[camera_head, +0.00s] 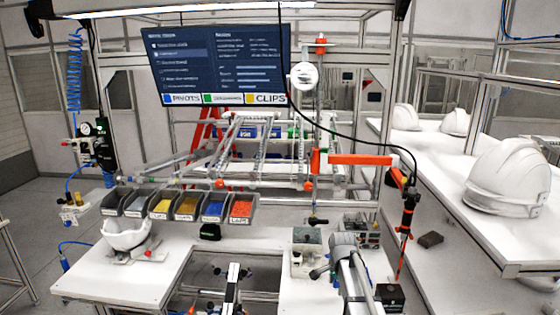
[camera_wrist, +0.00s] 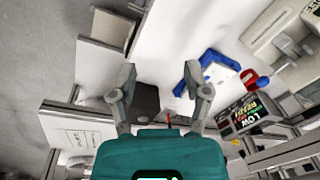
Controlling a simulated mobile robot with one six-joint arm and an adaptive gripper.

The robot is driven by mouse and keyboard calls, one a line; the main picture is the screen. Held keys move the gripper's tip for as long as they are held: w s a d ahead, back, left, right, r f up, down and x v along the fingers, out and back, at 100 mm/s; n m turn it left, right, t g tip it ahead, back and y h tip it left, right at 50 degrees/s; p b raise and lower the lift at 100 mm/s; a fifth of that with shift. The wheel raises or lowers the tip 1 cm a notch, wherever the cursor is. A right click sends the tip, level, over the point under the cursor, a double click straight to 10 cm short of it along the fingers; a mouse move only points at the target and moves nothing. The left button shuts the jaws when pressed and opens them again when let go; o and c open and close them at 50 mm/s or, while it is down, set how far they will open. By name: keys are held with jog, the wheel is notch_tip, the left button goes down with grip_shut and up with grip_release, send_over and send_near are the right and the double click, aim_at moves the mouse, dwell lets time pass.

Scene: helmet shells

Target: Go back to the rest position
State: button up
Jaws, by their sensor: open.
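My gripper (camera_wrist: 160,82) shows in the wrist view with its two grey fingers spread apart. Nothing is held between them. A dark block (camera_wrist: 146,98) lies behind the gap between the fingers, lower down; I cannot tell its distance. In the head view a grey arm link of mine (camera_head: 350,262) rises over the right part of the front workbench (camera_head: 85,280); the fingers cannot be made out there.
A white helmet shell (camera_head: 125,233) sits on the workbench at left. Part bins (camera_head: 187,219) line its back edge. A grey device (camera_head: 306,250) and a black box (camera_head: 390,297) stand near my arm. More helmets (camera_head: 508,175) stand on the right bench. A blue fixture (camera_wrist: 210,72) shows in the wrist view.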

jog(key=s+f+n+b, duration=0.2)
jog(key=s+f+n, duration=0.1)
jog(key=s, duration=0.3)
jog(key=s+a+f+n+b, duration=0.1)
jog(key=s+f+n+b, duration=0.2)
jog(key=s+n, duration=0.2)
jog(key=s+f+n+g+b, duration=0.1)
jog(key=s+f+n+b, duration=0.2)
jog(key=s, duration=0.6)
jog(key=shift+s+a+n, duration=0.25)
jog(key=shift+a+n, duration=0.1)
jog(key=shift+n, duration=0.55)
